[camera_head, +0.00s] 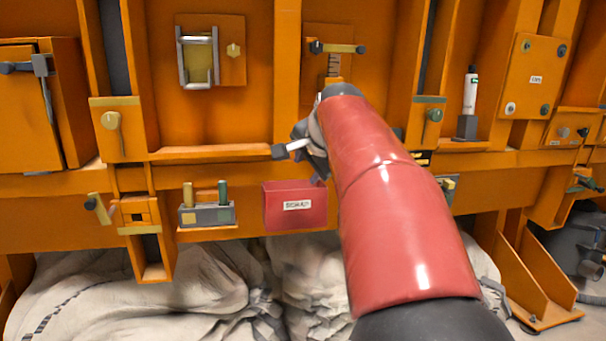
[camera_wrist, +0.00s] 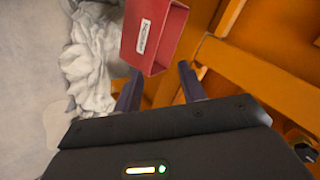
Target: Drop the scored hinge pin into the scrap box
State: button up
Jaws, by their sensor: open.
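The red scrap box (camera_head: 295,207) with a white label hangs on the orange frame's front, low in the middle of the head view. It also shows at the top of the wrist view (camera_wrist: 147,38), ahead of the fingertips. My gripper (camera_wrist: 160,86) is open, with its two dark fingers apart and nothing seen between them. In the head view it is above the box, partly hidden by my red arm. I cannot make out the scored hinge pin. The box's inside is mostly hidden, so I cannot tell what lies in it.
A grey holder (camera_head: 207,215) with a yellow and a green upright piece stands left of the box. An orange ledge (camera_head: 210,153) runs above it. Pale crumpled sacks (camera_head: 150,290) lie below. A white tube (camera_head: 470,92) stands at the right.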

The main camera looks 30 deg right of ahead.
jog(key=shift+v, duration=1.4)
jog(key=s+a+f+n+g, duration=0.1)
jog(key=s+a+f+n, duration=0.4)
jog(key=s+f, duration=0.3)
jog(key=s+a+f+n+g+y, duration=0.1)
jog(key=s+a+f+n, duration=0.4)
jog(key=f, duration=0.7)
jog(key=s+a+f+n+g+y, duration=0.1)
jog(key=s+a+f+n+g, duration=0.2)
jog(key=s+a+f+n, duration=0.2)
jog(key=s+a+f, duration=0.3)
jog(key=s+f, duration=0.3)
jog(key=s, duration=0.1)
jog(key=shift+a, duration=0.4)
jog(key=shift+r, duration=0.1)
notch_tip(320, 180, up, 8)
jog(key=p, duration=0.8)
